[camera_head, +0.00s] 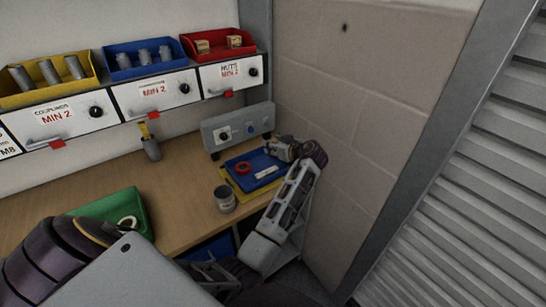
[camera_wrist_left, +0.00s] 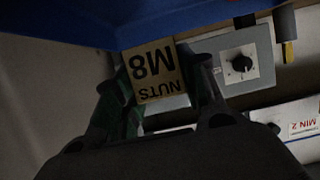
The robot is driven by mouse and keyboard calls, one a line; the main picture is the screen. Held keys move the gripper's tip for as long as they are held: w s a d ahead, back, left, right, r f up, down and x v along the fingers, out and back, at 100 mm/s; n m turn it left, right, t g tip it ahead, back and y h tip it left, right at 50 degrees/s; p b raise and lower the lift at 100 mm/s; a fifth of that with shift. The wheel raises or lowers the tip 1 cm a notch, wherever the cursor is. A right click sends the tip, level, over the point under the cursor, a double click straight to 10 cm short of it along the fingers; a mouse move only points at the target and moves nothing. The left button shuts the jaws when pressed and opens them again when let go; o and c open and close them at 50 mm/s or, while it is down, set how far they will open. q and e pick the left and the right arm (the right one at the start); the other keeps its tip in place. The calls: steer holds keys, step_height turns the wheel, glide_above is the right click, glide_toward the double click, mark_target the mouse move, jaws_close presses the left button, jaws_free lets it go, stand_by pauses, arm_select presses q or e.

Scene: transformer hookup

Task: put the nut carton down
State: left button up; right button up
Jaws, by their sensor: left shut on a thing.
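The nut carton (camera_wrist_left: 155,72) is a small tan box marked "NUTS M8", seen upside down in the left wrist view. My left gripper (camera_wrist_left: 160,88) is shut on it, with a finger on each side. In the head view my left gripper (camera_head: 284,150) is over the back right part of the blue tray (camera_head: 240,181). I cannot make out the carton there. In the wrist view the blue tray (camera_wrist_left: 60,22) lies right by the carton's edge. I cannot tell whether they touch. My right gripper is not in view.
The blue tray holds a red ring (camera_head: 243,168) and a white label, on a yellow piece. A grey control box (camera_head: 238,129) stands behind it. A grey can (camera_head: 225,199) stands in front. A green bin (camera_head: 112,211) is at left. A red bin (camera_head: 217,44) holds similar cartons.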

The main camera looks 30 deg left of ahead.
arm_select(q)
steer(key=shift+f, duration=0.65)
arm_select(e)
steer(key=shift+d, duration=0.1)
arm_select(q)
steer(key=shift+f, duration=1.9)
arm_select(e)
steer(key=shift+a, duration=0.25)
